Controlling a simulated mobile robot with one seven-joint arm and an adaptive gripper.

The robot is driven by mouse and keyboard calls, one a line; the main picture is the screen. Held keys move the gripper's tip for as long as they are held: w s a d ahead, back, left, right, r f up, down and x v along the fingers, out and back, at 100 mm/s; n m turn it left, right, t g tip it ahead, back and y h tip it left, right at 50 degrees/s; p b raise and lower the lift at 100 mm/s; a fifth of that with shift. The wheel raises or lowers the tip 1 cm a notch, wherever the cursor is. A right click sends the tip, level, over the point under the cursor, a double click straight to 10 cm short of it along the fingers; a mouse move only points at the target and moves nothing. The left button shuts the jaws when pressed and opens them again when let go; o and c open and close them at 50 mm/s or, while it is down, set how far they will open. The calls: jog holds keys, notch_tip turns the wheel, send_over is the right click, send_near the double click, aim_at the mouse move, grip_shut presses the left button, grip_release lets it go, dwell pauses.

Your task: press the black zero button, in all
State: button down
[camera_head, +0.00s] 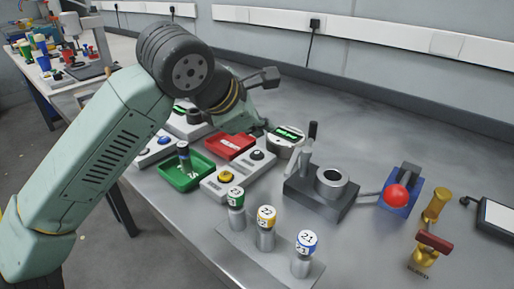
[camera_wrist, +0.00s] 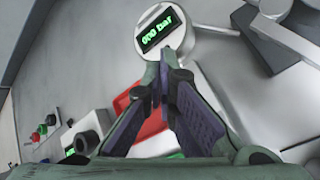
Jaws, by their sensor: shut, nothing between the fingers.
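My gripper (camera_head: 262,127) is shut and empty, above the bench by the round white gauge (camera_head: 288,138). In the wrist view the shut fingertips (camera_wrist: 166,78) lie just below the gauge face (camera_wrist: 166,30), whose green digits look like 000 bar. Whether they touch it I cannot tell. In the wrist view another black knob (camera_wrist: 87,143) is on a box with a green display. I cannot read a zero label on either.
A red tray (camera_head: 230,146) and a green tray (camera_head: 181,183) with a vial stand beside the boxes. A dark device with a lever (camera_head: 320,195) is right of the gauge. Labelled vials (camera_head: 266,230), a red ball on a blue block (camera_head: 396,197) and brass pieces (camera_head: 434,208) stand nearer.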

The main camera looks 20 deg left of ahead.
jog(key=shift+r+p, duration=0.5)
jog(key=shift+r, duration=0.8)
